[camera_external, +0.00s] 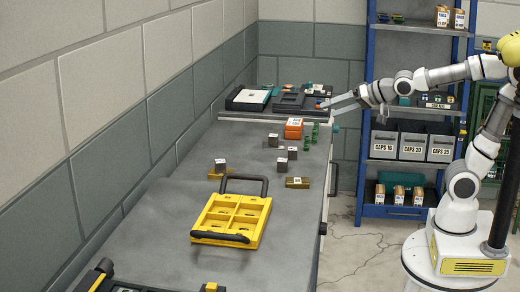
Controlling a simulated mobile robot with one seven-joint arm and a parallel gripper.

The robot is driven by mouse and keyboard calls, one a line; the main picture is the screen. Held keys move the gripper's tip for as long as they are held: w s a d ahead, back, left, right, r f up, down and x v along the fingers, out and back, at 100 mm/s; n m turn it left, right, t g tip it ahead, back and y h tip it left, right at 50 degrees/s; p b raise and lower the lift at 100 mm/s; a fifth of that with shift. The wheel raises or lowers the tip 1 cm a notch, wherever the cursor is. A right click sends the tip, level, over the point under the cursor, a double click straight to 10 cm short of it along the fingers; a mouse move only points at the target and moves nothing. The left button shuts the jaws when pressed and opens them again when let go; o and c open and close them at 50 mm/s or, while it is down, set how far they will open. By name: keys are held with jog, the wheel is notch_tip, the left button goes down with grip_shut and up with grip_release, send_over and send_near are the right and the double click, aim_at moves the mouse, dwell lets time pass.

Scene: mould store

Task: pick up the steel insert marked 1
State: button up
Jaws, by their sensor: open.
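Several small grey steel inserts stand on the long grey bench: one at the left (220,166), one farther back (273,140), one in the middle (282,165) and one just right of it (292,153). Their marks are too small to read, so I cannot tell which is marked 1. My gripper (324,104) is open above the bench's far right part, pointing left. It is beyond the inserts and apart from them. Nothing shows between its fingers.
A yellow tray (264,224) with compartments and black handles lies on the near bench (160,215). An orange box (294,128) and green pieces (315,133) stand near the arm. Brass-coloured blocks (297,183) lie about. A blue shelf rack (366,120) stands behind.

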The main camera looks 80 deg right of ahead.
jog(key=w+d+r+m+t+h+p, duration=0.25)
jog(key=w+d+r+m+p, duration=0.2)
jog(key=d+r, duration=0.4)
jog(key=n+g+y+b, duration=0.2)
jog(key=n+y, duration=0.4)
jog(key=n, duration=0.9)
send_near(286, 160)
jog(key=shift+t, duration=0.25)
jog(key=b+x, duration=0.1)
jog(key=x, duration=0.1)
jog(key=b+x, duration=0.1)
jog(key=x, duration=0.1)
jog(key=shift+w+f+b, duration=0.1)
jog(key=shift+f+b, duration=0.25)
jog(key=shift+b, duration=0.05)
jog(key=shift+b+x, duration=1)
jog(key=shift+x, duration=2.2)
jog(key=shift+a, duration=0.1)
grip_shut()
jog(key=shift+r, duration=0.1)
